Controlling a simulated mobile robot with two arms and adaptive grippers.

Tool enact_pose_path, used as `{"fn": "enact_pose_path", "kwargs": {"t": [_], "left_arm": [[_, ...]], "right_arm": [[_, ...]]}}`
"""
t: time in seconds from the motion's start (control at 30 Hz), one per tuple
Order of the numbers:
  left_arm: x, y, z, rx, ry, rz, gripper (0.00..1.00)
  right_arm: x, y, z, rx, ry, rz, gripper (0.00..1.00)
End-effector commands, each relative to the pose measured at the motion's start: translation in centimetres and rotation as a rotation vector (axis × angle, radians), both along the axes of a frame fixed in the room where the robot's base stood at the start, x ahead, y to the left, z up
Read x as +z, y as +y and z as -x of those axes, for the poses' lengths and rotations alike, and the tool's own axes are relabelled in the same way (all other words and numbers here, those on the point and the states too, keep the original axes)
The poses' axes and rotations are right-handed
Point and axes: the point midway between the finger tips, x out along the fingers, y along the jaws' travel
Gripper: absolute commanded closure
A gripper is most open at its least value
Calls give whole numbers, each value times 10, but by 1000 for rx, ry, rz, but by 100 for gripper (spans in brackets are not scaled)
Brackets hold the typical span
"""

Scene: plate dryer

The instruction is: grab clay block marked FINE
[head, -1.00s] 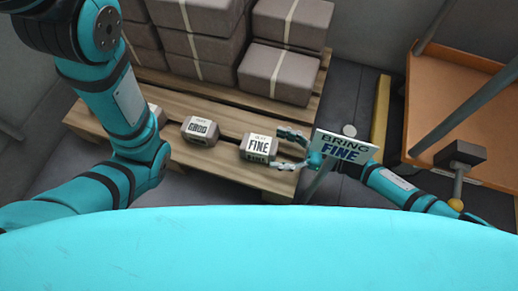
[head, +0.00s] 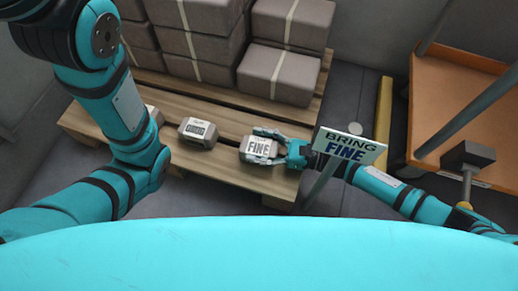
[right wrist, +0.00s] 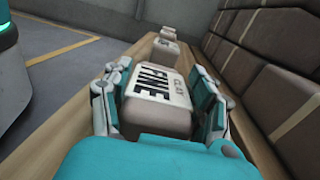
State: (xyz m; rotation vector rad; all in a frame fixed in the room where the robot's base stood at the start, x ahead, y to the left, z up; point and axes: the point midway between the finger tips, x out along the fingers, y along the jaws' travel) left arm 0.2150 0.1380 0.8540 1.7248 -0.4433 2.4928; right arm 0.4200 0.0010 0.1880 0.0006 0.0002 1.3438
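The clay block marked FINE (head: 259,146) sits on the front right of the wooden pallet. In the right wrist view its top label (right wrist: 158,82) reads FINE and CLAY. My right gripper (head: 262,148) comes in from the right, with one finger along each side of the block. The block still appears to rest on the pallet. My left arm shows at the left of the head view; its gripper is out of view.
Another labelled block (head: 198,132) sits left of the FINE block on the pallet (head: 225,173). Large strapped brown blocks (head: 279,73) are stacked behind. A sign (head: 348,147) reading BRING FINE stands in front of my right arm. An orange cart (head: 450,110) stands at right.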

Motion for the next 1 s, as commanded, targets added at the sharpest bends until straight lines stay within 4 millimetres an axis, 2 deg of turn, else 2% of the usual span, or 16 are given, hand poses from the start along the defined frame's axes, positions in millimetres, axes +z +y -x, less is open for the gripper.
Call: {"fn": "enact_pose_path", "kwargs": {"t": [0.07, 0.4, 0.77, 0.97, 1.0], "left_arm": [[0, 0, 0, 0, 0, 0, 100], [0, 0, 0, 0, 1, 0, 100], [5, 0, -1, 1, 2, 0, 100], [31, 0, -2, 1, 4, 1, 100], [33, 1, -8, 0, 24, 3, 100]], "right_arm": [[0, 0, 0, 0, 0, 0, 54], [0, -1, 0, 0, 0, 1, 99], [8, 0, 0, 1, -3, -3, 100], [44, 0, 0, 2, -4, -4, 100], [53, 0, 0, 2, -4, -4, 100]]}}
